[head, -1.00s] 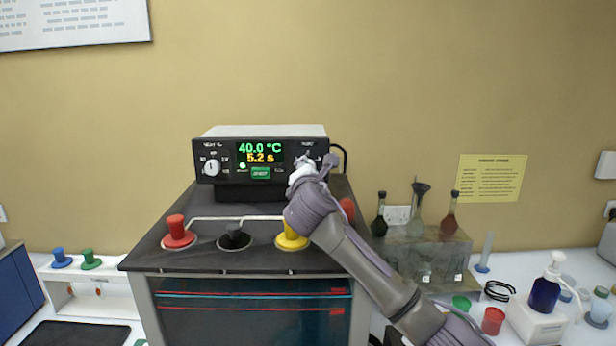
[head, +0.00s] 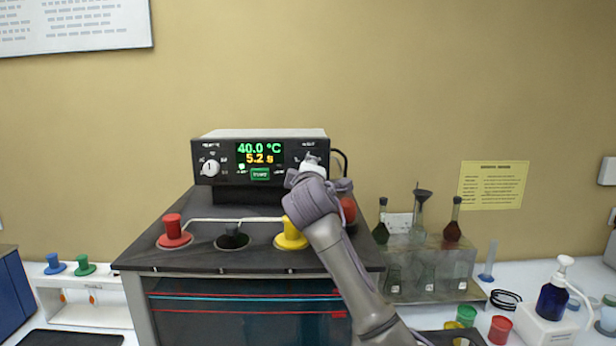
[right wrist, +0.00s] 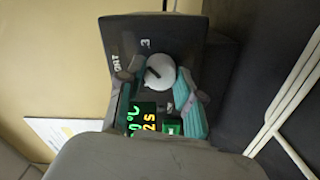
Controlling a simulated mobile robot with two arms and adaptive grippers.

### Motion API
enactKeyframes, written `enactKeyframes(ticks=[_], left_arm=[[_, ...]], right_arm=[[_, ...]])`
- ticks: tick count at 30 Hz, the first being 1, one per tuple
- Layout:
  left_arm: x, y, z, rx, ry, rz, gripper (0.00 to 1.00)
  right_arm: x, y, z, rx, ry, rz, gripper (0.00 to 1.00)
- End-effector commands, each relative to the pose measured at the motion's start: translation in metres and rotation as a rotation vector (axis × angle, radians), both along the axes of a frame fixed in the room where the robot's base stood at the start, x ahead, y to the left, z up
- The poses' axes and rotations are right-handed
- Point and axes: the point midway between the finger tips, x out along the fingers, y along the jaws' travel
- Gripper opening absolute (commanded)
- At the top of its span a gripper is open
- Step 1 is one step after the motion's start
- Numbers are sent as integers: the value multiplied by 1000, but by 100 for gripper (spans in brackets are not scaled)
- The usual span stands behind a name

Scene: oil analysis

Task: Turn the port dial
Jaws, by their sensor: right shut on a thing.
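The port dial (right wrist: 159,71) is a round white knob with a dark pointer mark on the black control panel (right wrist: 185,35). In the right wrist view, part of the panel lettering and a "3" show close to it. My right gripper (right wrist: 163,84) has its teal-padded fingers on both sides of the dial and is shut on it. My left gripper is not in view.
Another white dial (head: 210,168) sits left of the lit display (head: 260,153), which reads 40.0 °C and 5.2 s. Red (head: 174,230), black (head: 232,236) and yellow (head: 291,233) stoppers stand on the bath top below. Flasks (head: 420,215) stand at right.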

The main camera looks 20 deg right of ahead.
Motion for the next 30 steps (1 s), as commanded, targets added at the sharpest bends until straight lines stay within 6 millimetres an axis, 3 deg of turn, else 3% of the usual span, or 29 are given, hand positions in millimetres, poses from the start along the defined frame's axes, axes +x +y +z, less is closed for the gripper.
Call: enactKeyframes(ticks=[12,30], left_arm=[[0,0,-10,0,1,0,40],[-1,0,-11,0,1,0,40]], right_arm=[[0,0,-3,203,-54,-1,1],[0,0,-3,238,-63,0,1]])
